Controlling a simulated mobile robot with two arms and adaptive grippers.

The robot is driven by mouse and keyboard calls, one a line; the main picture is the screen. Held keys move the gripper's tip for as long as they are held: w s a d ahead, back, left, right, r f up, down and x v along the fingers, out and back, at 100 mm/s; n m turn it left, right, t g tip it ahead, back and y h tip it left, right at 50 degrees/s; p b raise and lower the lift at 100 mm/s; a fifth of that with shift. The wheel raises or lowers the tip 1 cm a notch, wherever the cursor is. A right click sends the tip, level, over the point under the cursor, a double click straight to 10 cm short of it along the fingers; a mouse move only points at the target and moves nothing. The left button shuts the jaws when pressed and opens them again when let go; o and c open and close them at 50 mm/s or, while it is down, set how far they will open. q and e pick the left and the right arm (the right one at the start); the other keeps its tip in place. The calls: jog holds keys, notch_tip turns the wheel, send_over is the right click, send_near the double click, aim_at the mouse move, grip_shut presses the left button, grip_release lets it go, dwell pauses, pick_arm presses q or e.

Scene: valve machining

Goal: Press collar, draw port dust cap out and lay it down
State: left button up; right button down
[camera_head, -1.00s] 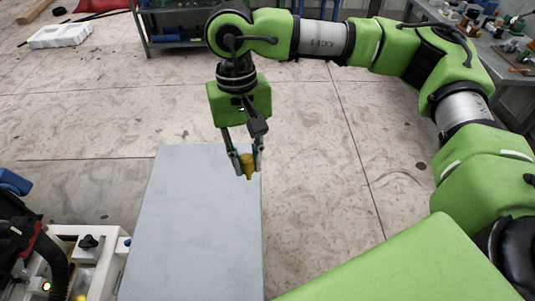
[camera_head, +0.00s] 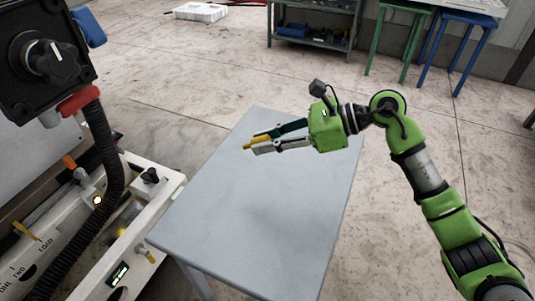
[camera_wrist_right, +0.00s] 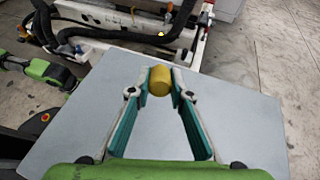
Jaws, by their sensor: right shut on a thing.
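The yellow dust cap (camera_head: 258,140) is held between the fingertips of my right gripper (camera_head: 266,141), above the grey tabletop. In the right wrist view the cap (camera_wrist_right: 160,81) sits between the two fingertips of my right gripper (camera_wrist_right: 160,83), its round yellow body showing. The gripper points left in the head view and its fingers lie roughly level. Whether the cap touches the table cannot be told. The collar cannot be made out for sure. My left gripper is not in view.
The grey table (camera_head: 240,215) is otherwise bare. A white machine base (camera_head: 110,250) with a black hose (camera_head: 108,165) and a control box with a knob (camera_head: 50,62) stands at the left. A shelf (camera_head: 312,25) and stools (camera_head: 440,40) stand at the back.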

aim_at(280, 180)
jog(key=w+d+f+m+t+b, duration=0.1)
jog(key=f, duration=0.1)
jog(key=w+d+f+m+t+b, duration=0.1)
jog(key=f+t, duration=0.1)
jog(key=f, duration=0.1)
jog(key=w+d+f+m+t+b, duration=0.1)
jog(key=f, duration=0.2)
jog(key=shift+w+d+m+t+y+b, duration=0.3)
jog(key=shift+w+y, duration=0.05)
jog(key=shift+y, duration=0.05)
jog(key=shift+d+f, duration=0.1)
jog(key=shift+f, duration=0.05)
jog(key=shift+f+b, duration=0.55)
jog(key=shift+f, duration=0.2)
jog(key=shift+f+b, duration=0.8)
jog(key=shift+f, duration=0.25)
jog(key=shift+f+b, duration=0.6)
jog(key=shift+f, duration=0.3)
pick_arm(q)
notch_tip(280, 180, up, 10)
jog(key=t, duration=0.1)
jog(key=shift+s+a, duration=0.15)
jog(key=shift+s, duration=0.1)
pick_arm(e)
jog(key=shift+f, duration=0.2)
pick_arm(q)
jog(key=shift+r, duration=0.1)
